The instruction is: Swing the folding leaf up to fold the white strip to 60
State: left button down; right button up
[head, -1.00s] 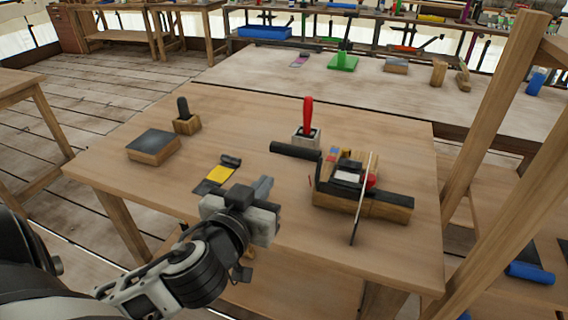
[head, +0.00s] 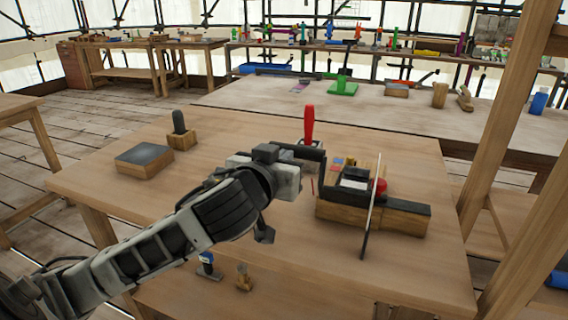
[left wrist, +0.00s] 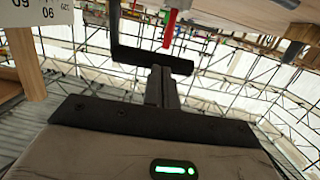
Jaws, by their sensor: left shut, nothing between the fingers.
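The folding fixture (head: 385,216) is a wooden base with black parts on the right of the table. A pale patch of the white strip (head: 354,184) shows among its parts. An upright plate (head: 373,205), seen edge-on, stands in front; the left wrist view shows a white scale with 90 and 60 (left wrist: 38,12). The leaf's black bar (head: 312,152) sticks out left; its bent shape also shows in the left wrist view (left wrist: 150,57). My left gripper (head: 303,168) is shut and empty, its fingertips (left wrist: 161,72) at the bar, seemingly touching it. My right gripper is out of view.
A dark-topped block (head: 144,160) and a black-handled tool in a wooden holder (head: 180,132) sit at the table's left. The table's front right (head: 410,270) is clear. A wooden post (head: 505,120) rises at the right.

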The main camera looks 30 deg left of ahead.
pick_arm(q)
jog(key=shift+w+a, duration=0.1)
jog(key=shift+w, duration=0.3)
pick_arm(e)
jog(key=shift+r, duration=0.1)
pick_arm(q)
jog(key=shift+w+a+g+p, duration=0.15)
jog(key=shift+w+g+p, duration=0.15)
jog(key=shift+w+p, duration=0.55)
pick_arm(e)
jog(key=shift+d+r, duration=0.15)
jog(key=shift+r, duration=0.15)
pick_arm(q)
jog(key=shift+s, duration=0.25)
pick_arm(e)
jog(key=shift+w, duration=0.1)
